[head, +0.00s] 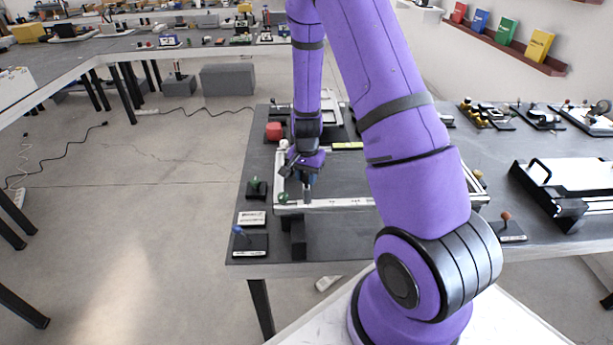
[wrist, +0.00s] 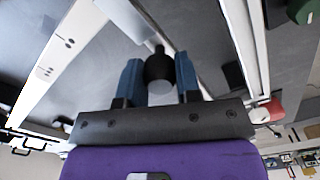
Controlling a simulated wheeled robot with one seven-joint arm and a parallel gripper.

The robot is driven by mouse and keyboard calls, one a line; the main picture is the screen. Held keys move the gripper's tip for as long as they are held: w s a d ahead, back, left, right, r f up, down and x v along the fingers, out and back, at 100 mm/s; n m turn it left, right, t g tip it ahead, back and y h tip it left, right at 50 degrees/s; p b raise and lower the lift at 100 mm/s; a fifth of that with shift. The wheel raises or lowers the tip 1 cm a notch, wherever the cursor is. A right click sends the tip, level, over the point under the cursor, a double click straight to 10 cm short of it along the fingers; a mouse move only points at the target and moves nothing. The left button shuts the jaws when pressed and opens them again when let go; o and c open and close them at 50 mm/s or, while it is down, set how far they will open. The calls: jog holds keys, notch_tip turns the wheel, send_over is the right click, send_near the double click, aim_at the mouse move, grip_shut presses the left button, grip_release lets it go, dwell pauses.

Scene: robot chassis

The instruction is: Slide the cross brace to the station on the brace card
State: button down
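The pale frame lies on the dark table, with its long front rail (head: 335,204) nearest me. In the wrist view a rail with dark dot marks (wrist: 52,62) is at left and another rail (wrist: 232,45) at right. A thin bar (wrist: 204,86) runs between them and I take it for the cross brace. A black knob (wrist: 158,68) stands between my gripper's (wrist: 159,72) two blue fingers, which appear to touch it on both sides. In the head view my gripper (head: 307,184) is low over the frame's left part. A small white card (head: 251,218) lies at the left; its print is unreadable.
A black-and-white fixture (head: 575,185) is at right.

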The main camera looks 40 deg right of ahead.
jog(key=s+d, duration=0.7)
jog(key=d, duration=0.4)
jog(key=shift+s+d, duration=0.35)
jog(key=shift+s, duration=0.05)
jog(key=c, duration=0.8)
grip_release()
jog(key=shift+r, duration=0.1)
notch_tip(320, 180, up, 11)
